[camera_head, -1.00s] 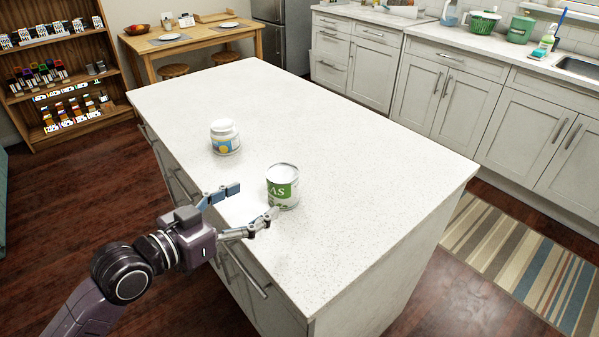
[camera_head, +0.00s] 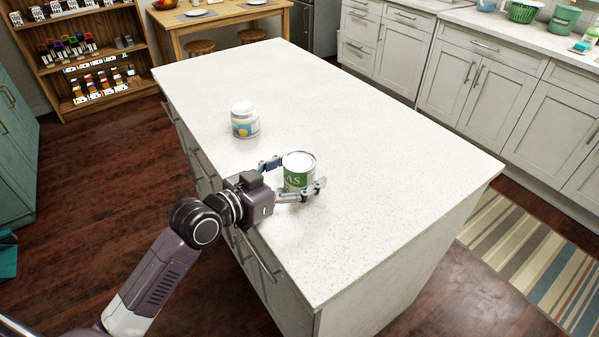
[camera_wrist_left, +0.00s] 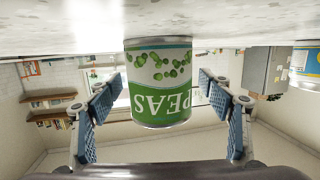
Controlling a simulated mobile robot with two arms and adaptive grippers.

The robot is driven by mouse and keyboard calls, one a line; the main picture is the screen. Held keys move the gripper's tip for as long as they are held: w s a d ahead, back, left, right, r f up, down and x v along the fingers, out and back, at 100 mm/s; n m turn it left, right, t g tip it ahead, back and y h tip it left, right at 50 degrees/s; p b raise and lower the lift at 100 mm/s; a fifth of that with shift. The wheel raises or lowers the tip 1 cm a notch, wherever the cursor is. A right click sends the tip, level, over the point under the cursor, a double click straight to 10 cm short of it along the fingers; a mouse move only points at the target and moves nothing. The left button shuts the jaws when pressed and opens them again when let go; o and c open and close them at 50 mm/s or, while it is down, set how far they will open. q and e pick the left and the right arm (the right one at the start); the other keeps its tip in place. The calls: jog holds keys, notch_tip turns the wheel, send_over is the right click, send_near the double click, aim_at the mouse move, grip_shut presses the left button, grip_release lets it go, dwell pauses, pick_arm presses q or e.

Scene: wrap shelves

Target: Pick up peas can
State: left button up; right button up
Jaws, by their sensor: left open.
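The peas can (camera_head: 297,173), green and white with a silver lid, stands upright on the white island top (camera_head: 370,170). In the left wrist view the peas can (camera_wrist_left: 159,85) appears upside down, with its PEAS label facing the camera, midway between the fingers. My left gripper (camera_head: 296,178) is open, with one finger on each side of the can. In the left wrist view gaps show between the can and both fingers of my left gripper (camera_wrist_left: 160,105). My right gripper is not in view.
A white jar (camera_head: 245,120) with a blue and yellow label stands behind and to the left of the can. It shows partly at the right edge of the left wrist view (camera_wrist_left: 306,62). The island top is otherwise clear.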

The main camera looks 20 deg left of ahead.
pick_arm(q)
jog(key=c, duration=1.3)
